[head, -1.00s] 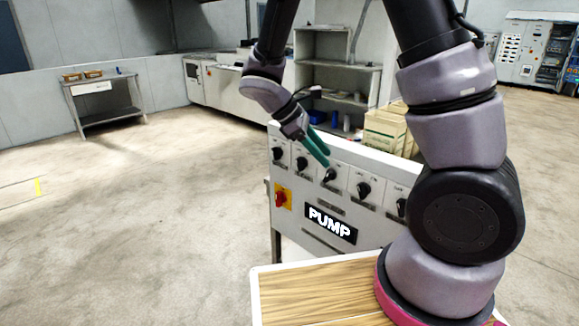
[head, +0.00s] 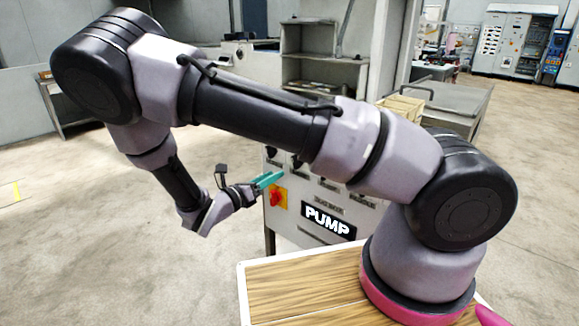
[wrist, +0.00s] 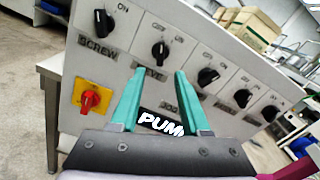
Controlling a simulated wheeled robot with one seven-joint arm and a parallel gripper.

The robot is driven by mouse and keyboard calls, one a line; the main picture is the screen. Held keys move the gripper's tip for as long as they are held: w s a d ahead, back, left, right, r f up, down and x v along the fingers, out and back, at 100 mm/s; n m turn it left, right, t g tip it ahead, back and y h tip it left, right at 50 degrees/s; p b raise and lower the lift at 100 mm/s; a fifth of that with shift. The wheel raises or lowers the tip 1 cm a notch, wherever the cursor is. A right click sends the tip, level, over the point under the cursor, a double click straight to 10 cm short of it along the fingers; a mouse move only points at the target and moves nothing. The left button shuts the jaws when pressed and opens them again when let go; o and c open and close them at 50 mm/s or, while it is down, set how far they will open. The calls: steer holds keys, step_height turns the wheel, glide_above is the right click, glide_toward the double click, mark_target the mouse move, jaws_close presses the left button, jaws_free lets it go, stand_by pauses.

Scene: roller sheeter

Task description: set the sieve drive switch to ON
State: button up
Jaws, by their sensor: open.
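The control panel (head: 300,238) is a pale box with a row of black rotary knobs and a PUMP plate. In the wrist view, the sieve knob (wrist: 159,50) is the second from the left, above a partly covered label ending in "EVE". OFF and ON are printed above it; its exact setting is hard to read. My gripper (wrist: 160,74) is open, its two green fingers pointing at the panel, with the sieve knob seen just beyond and between the tips. Nothing is between the fingers. In the head view my gripper (head: 268,180) is in front of the panel's left end.
The screw knob (wrist: 103,22) is to the left, and several more knobs continue to the right. A red switch on a yellow plate (wrist: 89,101) sits low on the left. A wooden tabletop (head: 300,292) is in the foreground. Open floor lies left of the panel.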

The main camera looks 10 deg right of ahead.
steer(key=x, duration=0.8)
steer(key=shift+d, duration=0.3)
steer(key=shift+w, duration=0.15)
jaws_close()
